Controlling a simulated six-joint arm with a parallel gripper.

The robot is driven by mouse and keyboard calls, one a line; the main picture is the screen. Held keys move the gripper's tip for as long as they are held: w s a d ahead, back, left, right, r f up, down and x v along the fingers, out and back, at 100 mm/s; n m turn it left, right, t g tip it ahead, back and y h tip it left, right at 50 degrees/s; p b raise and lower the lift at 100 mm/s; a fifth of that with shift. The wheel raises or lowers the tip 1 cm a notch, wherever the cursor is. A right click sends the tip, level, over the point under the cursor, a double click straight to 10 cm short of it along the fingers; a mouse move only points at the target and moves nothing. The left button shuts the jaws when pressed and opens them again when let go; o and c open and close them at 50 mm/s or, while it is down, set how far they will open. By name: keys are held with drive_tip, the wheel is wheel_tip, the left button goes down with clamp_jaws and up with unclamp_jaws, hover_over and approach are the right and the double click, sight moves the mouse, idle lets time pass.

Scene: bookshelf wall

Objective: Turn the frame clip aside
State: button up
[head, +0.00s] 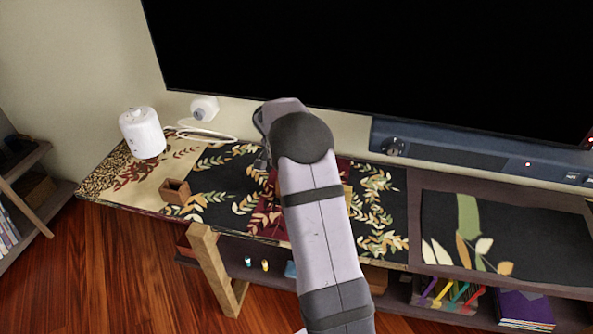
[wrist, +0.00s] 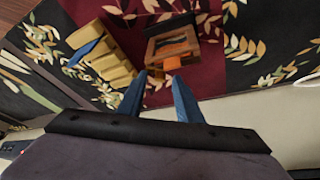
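A small brown wooden frame (wrist: 187,46) lies on the dark red part of the patterned cloth in the wrist view, with a dark and orange picture inside. An orange tab, apparently the clip (wrist: 172,64), shows at its edge nearest my gripper. My gripper (wrist: 160,82) has two blue fingers set apart with nothing visible between them. Their tips are just short of the orange tab, which lies nearer the right finger. I cannot tell whether they touch it. In the head view my arm hides the frame and most of my gripper (head: 262,160).
A pale wooden stepped block (wrist: 108,62) with a blue piece stands left of the frame in the wrist view. In the head view, a small open wooden box (head: 175,197), a white canister (head: 143,133) and a white device (head: 204,107) are on the left. A large black screen (head: 380,55) stands behind.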

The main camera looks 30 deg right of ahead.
drive_tip(key=shift+r, duration=0.1)
drive_tip(key=b+v, duration=0.1)
drive_tip(key=v, duration=0.6)
drive_tip(key=shift+r, duration=0.15)
drive_tip(key=p, duration=0.4)
drive_tip(key=shift+r+p, duration=0.25)
drive_tip(key=shift+p, duration=0.05)
drive_tip(key=shift+f+p, duration=0.15)
drive_tip(key=shift+p, duration=0.7)
drive_tip(key=shift+p+x, duration=1)
drive_tip(key=shift+x, duration=2.85)
